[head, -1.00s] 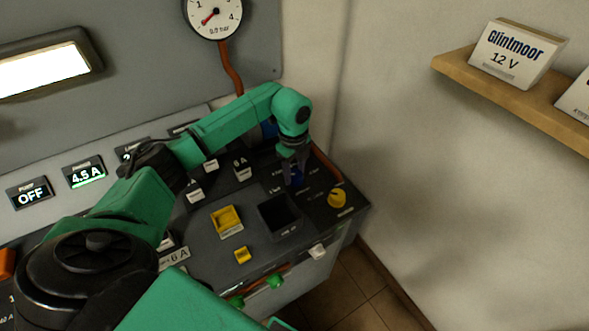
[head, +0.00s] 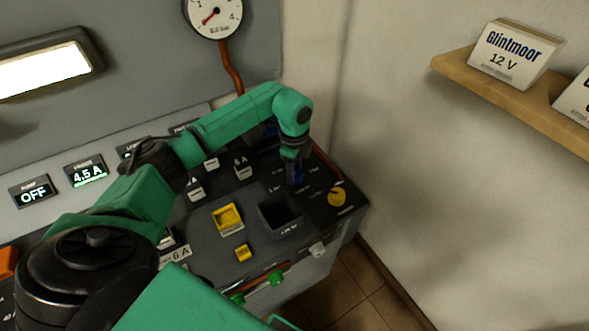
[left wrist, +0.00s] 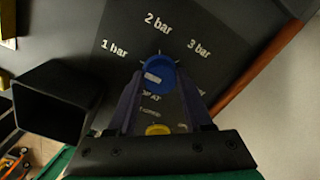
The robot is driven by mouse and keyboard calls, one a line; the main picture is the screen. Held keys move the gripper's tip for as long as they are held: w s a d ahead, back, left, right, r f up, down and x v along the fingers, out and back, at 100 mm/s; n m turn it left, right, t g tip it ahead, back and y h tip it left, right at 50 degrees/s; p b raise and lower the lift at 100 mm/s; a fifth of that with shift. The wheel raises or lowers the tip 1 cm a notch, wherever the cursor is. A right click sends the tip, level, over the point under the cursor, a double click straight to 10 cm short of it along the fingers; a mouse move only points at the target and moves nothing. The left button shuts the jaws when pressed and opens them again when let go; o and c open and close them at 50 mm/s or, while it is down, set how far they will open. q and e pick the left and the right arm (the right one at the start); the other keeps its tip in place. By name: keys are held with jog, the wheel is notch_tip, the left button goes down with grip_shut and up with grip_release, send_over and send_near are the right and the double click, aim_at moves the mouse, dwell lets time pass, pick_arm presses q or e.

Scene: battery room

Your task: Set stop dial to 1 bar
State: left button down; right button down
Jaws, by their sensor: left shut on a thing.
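The stop dial is a blue round knob (left wrist: 160,72) on a dark panel in the left wrist view, with a white mark left of its middle. The labels "1 bar" (left wrist: 115,49), "2 bar" (left wrist: 158,23) and "3 bar" (left wrist: 199,48) are spread around its upper side. My left gripper (left wrist: 159,78) is shut on the knob, one finger on each side. In the head view the left gripper (head: 296,168) points down at the blue knob (head: 298,179), which is partly hidden by the fingers. My right gripper is not in view.
A yellow knob (head: 336,196) is right of the dial. An open black box (head: 280,216) and a yellow tray (head: 227,218) are left and in front. A round gauge (head: 214,17) hangs on the wall. A wooden shelf (head: 500,88) juts out at the right.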

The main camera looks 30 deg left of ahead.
pick_arm(q)
jog(key=shift+w+r, duration=0.1)
jog(key=shift+r, duration=0.05)
jog(key=shift+c, duration=1.5)
grip_release()
notch_tip(320, 180, up, 14)
jog(key=b, duration=0.2)
jog(key=shift+s+r, duration=0.25)
jog(key=shift+s, duration=0.05)
jog(key=shift+d, duration=0.1)
